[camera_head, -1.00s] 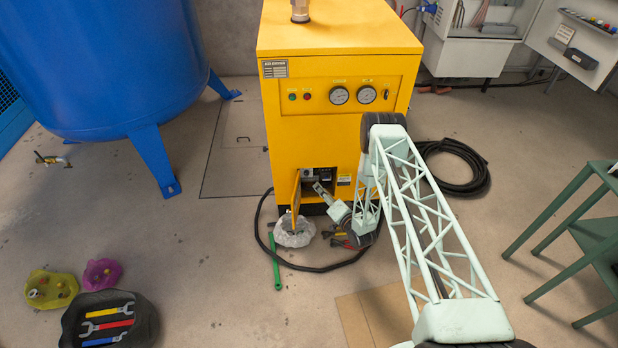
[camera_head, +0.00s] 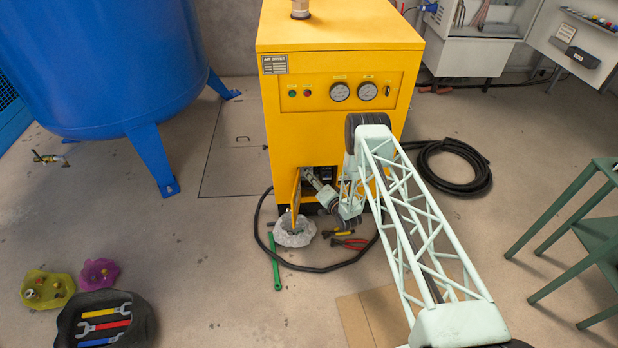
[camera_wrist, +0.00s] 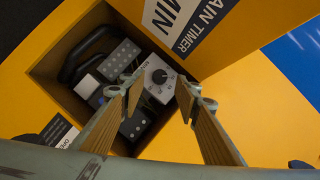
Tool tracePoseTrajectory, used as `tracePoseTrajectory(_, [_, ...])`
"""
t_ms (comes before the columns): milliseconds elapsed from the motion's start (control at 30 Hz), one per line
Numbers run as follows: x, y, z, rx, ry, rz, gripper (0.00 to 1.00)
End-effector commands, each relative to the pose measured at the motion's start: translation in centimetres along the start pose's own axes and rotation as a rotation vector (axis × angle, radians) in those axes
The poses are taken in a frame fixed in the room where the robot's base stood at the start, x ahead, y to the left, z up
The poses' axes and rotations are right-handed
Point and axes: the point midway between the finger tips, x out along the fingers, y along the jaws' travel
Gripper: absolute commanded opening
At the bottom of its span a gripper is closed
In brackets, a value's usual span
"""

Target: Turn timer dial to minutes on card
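The timer dial (camera_wrist: 160,76) is a dark round knob on a light grey face inside the open compartment of the yellow air dryer (camera_head: 330,120). My gripper (camera_wrist: 161,92) is open, with one finger left of the dial and the other right of it. The fingers appear apart from the knob; their depth relative to it is hard to judge. The card (camera_wrist: 185,22) on the open door (camera_head: 296,190) reads "AIN TIMER" and "MIN"; its number is cut off. In the head view my gripper (camera_head: 312,178) reaches into the compartment, and the dial is hidden or too small.
Grey modules (camera_wrist: 120,58) and a black hose (camera_wrist: 85,50) sit left of the dial in the compartment. The compartment walls and open door are close around my fingers. A plastic bag (camera_head: 294,232), pliers (camera_head: 350,243) and a black cable lie on the floor below.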

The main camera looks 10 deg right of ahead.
Motion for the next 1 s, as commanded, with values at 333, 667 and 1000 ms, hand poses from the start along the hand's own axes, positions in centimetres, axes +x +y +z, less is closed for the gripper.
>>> tracePoseTrajectory(333, [3.0,0.1,0.0,-0.001,0.001,-0.001,0.3])
tracePoseTrajectory(667, [3.3,0.0,0.0,0.0,0.0,0.001,0.3])
tracePoseTrajectory(1000, [3.3,0.0,0.0,0.0,0.0,0.0,0.07])
